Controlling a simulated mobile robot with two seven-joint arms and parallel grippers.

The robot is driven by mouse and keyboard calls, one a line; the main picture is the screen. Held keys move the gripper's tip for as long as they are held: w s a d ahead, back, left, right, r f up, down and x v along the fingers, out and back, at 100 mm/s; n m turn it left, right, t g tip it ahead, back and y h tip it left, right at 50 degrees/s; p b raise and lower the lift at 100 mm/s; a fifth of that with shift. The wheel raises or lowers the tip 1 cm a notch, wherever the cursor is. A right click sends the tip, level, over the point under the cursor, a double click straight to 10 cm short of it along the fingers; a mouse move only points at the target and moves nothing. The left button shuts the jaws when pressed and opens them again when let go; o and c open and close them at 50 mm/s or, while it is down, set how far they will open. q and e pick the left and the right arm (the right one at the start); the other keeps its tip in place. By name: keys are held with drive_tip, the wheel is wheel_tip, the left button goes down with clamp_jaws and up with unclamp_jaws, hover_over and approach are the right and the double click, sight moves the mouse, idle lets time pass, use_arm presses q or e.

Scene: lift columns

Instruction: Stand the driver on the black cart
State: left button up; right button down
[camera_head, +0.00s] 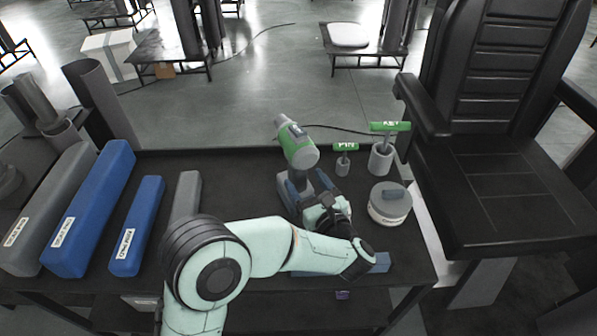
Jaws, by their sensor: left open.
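The driver (296,147), a green and grey power tool, stands upright on its grey base on the black cart (235,172), towards the middle. My left gripper (313,188) is open at the driver's handle, just below its body. Its fingers appear to lie on either side of the handle, but contact cannot be told. The gripper hides part of the handle and base. My right gripper is not in view.
Blue and grey long boxes (95,210) lie on the cart's left. Right of the driver are two green-handled tools in grey holders (381,160) and a round white tub (389,208). A black chair (500,180) stands close on the right. A blue piece (377,262) lies near the front.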

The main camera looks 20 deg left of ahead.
use_arm(q)
drive_tip(key=v, duration=0.6)
drive_tip(key=shift+s+d+b, duration=0.2)
drive_tip(key=shift+b, duration=0.15)
